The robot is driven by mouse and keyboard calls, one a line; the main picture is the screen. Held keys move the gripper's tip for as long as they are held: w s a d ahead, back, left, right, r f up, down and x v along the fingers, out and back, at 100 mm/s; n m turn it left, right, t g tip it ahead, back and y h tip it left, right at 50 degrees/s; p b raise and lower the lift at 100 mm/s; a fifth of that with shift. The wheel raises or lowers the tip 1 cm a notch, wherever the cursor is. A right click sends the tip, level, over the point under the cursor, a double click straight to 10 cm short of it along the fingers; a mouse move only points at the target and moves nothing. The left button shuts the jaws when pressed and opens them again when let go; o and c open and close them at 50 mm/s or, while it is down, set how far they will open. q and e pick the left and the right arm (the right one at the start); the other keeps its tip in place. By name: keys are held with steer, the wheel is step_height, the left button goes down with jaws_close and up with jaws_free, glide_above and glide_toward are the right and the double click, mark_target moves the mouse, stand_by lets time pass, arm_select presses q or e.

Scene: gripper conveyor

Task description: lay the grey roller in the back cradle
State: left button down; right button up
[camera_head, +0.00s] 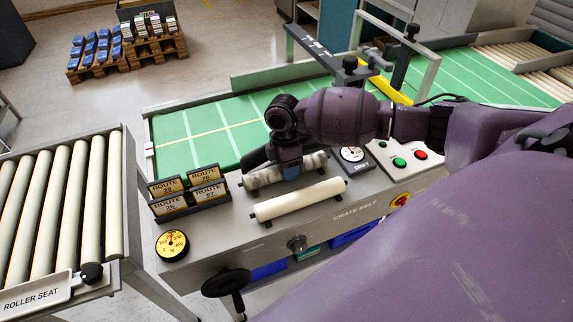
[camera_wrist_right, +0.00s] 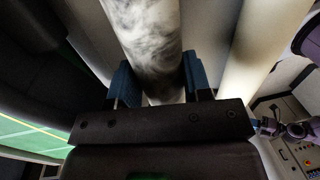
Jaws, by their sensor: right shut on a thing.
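The grey roller (camera_head: 264,177) has a smudged, mottled surface and lies level along the back of the steel CRATE BELT panel (camera_head: 350,217). My right gripper (camera_head: 290,166) comes down on it from above and is shut around its middle. In the right wrist view the grey roller (camera_wrist_right: 152,40) runs between the two blue fingers of my right gripper (camera_wrist_right: 152,88). The roller is at the back cradle, whose supports are mostly hidden. I cannot tell whether it rests fully in them. My left gripper is not in view.
A clean cream roller (camera_head: 300,200) lies parallel in front, and close by in the right wrist view (camera_wrist_right: 262,60). ROUTE cards (camera_head: 188,191) and a yellow dial (camera_head: 172,244) stand left. A DRIFT gauge (camera_head: 352,154) and buttons (camera_head: 400,162) sit right. The green belt (camera_head: 200,135) runs behind.

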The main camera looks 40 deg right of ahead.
steer(key=o, duration=1.1)
steer(key=shift+o, duration=0.2)
steer(key=r, duration=0.3)
steer(key=w+r+p, duration=0.1)
steer(key=r, duration=0.5)
steer(key=shift+w+d+r, duration=0.15)
steer(key=shift+r, duration=0.2)
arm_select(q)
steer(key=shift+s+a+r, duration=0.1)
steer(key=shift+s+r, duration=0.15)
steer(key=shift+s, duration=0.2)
arm_select(e)
steer(key=shift+w+r, duration=0.1)
steer(key=shift+r, duration=0.45)
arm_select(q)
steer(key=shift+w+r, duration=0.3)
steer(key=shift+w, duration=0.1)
